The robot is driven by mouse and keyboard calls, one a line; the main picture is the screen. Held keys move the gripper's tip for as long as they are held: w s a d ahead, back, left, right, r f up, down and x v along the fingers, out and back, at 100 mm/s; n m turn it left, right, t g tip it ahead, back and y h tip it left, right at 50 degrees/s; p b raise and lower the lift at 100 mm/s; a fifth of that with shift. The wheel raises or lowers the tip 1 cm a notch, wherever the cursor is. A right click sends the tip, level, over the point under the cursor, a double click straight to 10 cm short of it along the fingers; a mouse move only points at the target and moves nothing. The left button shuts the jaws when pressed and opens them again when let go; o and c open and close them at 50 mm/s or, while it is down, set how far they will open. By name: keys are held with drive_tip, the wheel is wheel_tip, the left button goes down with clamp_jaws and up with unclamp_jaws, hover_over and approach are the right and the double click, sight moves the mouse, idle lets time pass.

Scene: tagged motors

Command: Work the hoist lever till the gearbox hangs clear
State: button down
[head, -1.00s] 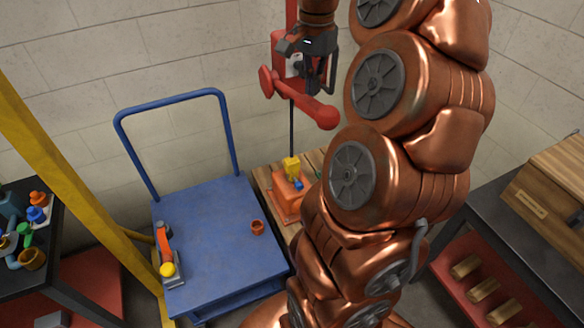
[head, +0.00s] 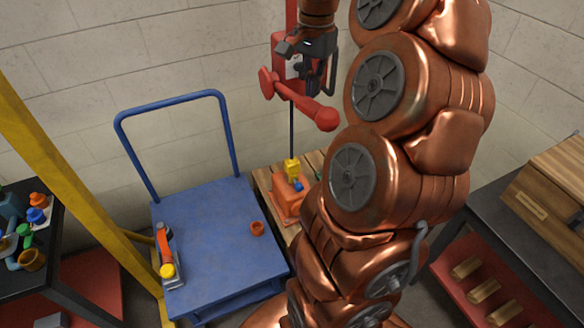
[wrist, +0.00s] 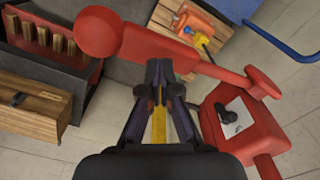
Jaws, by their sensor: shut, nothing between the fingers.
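The red hoist body (head: 286,58) is on a red post by the wall. Its red lever (head: 305,104) slopes down to the right and ends in a round knob (head: 327,119). The lever also crosses the wrist view (wrist: 160,50). My gripper (head: 322,90) is by the hoist, just above the lever in the head view. In the wrist view its fingers (wrist: 160,72) are shut and empty beside the lever; I cannot tell whether they touch it. The orange gearbox (head: 286,198), with a yellow top piece (head: 292,168), sits on a wooden pallet (head: 264,181), partly hidden by my arm.
A yellow post (head: 50,150) and cluttered dark table (head: 50,255) are further left. A wooden box (head: 548,195) sits on the right bench.

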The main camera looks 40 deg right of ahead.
drive_tip(key=shift+f+b, duration=1)
drive_tip(key=shift+f, duration=0.25)
drive_tip(key=shift+s+a+f+b, duration=0.1)
drive_tip(key=shift+s+f+b, duration=0.05)
drive_tip(key=shift+f+b, duration=0.7)
drive_tip(key=shift+s+a+f+b, duration=0.1)
drive_tip(key=shift+s+f+b, duration=0.1)
drive_tip(key=shift+f+b, duration=0.65)
drive_tip(key=shift+s+a+f+b, duration=0.15)
drive_tip(key=shift+f+b, duration=0.45)
drive_tip(key=shift+f, duration=0.4)
drive_tip(key=shift+d, duration=0.15)
